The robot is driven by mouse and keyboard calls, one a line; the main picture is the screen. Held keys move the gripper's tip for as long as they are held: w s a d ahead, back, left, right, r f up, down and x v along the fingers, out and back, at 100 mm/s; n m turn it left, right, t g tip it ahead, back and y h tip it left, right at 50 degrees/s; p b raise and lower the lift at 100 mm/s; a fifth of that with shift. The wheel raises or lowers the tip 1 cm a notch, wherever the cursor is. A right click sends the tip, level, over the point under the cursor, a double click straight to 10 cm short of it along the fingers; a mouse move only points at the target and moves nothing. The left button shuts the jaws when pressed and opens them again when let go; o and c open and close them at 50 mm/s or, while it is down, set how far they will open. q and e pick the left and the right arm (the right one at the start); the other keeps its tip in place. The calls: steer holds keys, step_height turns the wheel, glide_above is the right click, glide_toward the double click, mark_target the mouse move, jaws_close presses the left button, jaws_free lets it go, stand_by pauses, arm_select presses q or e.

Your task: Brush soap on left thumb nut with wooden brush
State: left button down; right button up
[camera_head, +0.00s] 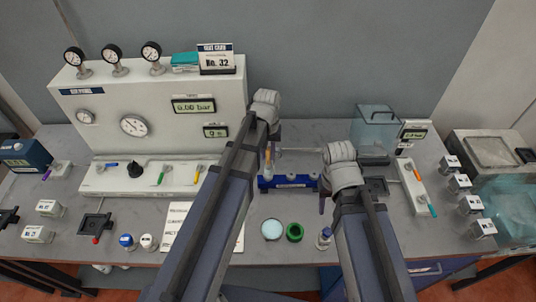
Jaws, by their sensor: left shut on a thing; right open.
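A blue block (289,183) with small pale round parts on top stands mid-table. A silvery horizontal bar (299,150) runs behind it. I cannot make out which small part is the left thumb nut. My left gripper (269,147) is shut on a slim tan stick, seemingly the wooden brush (268,157), above the block's left end. Whether the brush touches anything is unclear. My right gripper (324,196) is open at the block's right end, mostly hidden by its own arm. A round dish of pale blue stuff (272,229), perhaps the soap, sits in front of the block.
A green ring-shaped pot (294,232) and a small bottle (324,238) stand by the dish. A white gauge panel (150,105) fills the back left. A clear tank (375,128) stands behind right. Several small boxes line the right; a paper lies beside my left arm.

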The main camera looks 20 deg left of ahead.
arm_select(q)
steer(key=shift+s, duration=0.15)
steer(key=shift+s+d, duration=0.2)
steer(key=shift+s, duration=0.35)
steer(key=shift+w, duration=0.15)
steer(key=shift+w+a, duration=0.2)
steer(key=shift+w, duration=0.4)
steer(key=shift+s, duration=0.15)
steer(key=shift+s+d, duration=0.2)
steer(key=shift+s, duration=0.4)
step_height(320, 180, up, 6)
steer(key=p, duration=0.6)
